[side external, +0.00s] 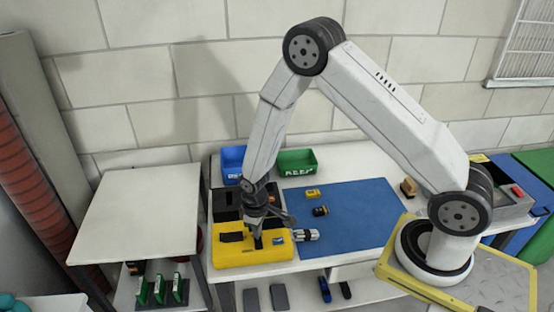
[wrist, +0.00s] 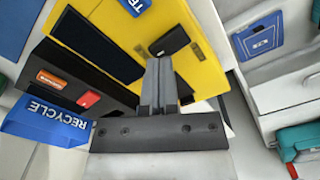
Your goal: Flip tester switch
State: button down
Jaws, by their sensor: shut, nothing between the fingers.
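A yellow box (side external: 230,255), likely the tester, stands at the left front of the bench, with black parts on its top. It also shows in the wrist view (wrist: 195,62), where a small black part (wrist: 170,41) on its top lies just beyond my fingertips. A black box (side external: 222,203) stands behind it; the wrist view shows its orange label (wrist: 50,79) and a red switch-like part (wrist: 89,99). My gripper (side external: 258,245) points down over the yellow box, fingers together and empty. I cannot tell whether the fingertips (wrist: 158,62) touch it. Which part is the tester switch is unclear.
A blue recycle bin (side external: 232,157) and a green bin (side external: 297,161) stand at the back. A blue mat (side external: 350,215) carries a yellow block (side external: 313,193) and a yellow-black item (side external: 320,211). A silver cylinder (side external: 306,235) lies right of the yellow box. The left table (side external: 145,215) is bare.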

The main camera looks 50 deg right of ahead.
jog(key=shift+f, duration=0.75)
dwell(0.7)
jog(key=shift+r, duration=3.5)
jog(key=shift+r, duration=0.15)
jog(key=shift+s+r, duration=0.15)
jog(key=shift+r, duration=0.05)
jog(key=s+d+r+m+t, duration=0.2)
jog(key=s+r+m, duration=0.1)
jog(key=s+r, duration=0.7)
notch_tip(320, 180, up, 3)
jog(key=shift+s+d+f+t, duration=0.1)
jog(key=shift+s+d+t, duration=0.2)
jog(key=shift+s, duration=0.1)
